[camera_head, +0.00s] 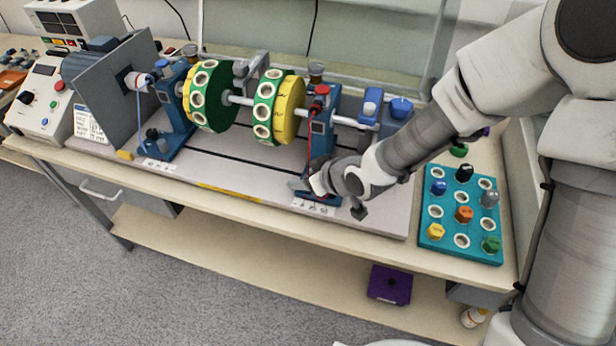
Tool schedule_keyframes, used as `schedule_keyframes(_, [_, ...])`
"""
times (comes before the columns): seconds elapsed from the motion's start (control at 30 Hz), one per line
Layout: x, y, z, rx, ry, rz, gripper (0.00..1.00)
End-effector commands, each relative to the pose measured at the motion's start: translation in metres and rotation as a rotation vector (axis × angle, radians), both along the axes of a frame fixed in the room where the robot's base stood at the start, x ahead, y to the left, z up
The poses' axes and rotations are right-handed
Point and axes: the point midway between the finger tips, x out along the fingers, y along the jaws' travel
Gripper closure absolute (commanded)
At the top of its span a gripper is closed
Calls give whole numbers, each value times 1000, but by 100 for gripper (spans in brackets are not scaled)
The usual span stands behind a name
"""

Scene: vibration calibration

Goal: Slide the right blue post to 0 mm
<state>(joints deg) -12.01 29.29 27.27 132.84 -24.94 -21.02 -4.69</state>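The right blue post (319,126) stands on the grey base plate right of the green and yellow disc, with a red knob on top. Its lower part is partly hidden by my arm. My gripper (300,186) is down at the foot of this post, at its front left side, close to or touching it. The fingers are small and partly hidden, so whether they are open or shut does not show. A white scale label (313,207) lies on the plate just in front of the post's foot. The left blue post (174,100) stands near the motor end.
Two green and yellow discs (210,97) (279,107) sit on a shaft between the posts. A teal tray (465,252) with several coloured knobs lies at the right. A control box (40,101) stands far left. A purple box (390,285) is on the lower shelf.

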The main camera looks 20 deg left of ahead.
Motion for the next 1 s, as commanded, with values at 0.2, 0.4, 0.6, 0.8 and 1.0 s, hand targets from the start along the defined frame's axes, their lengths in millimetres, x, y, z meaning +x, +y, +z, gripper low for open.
schedule_keyframes(0.2, [0, -1, 0, -2, 0, -2, 42])
schedule_keyframes(0.4, [-2, -7, 9, -2, 0, -4, 42])
schedule_keyframes(0.6, [-11, -25, 33, -3, 1, -5, 42])
schedule_keyframes(0.8, [-21, -45, 55, -2, 1, -4, 42])
schedule_keyframes(1.0, [-32, -65, 77, -3, 1, -4, 42])
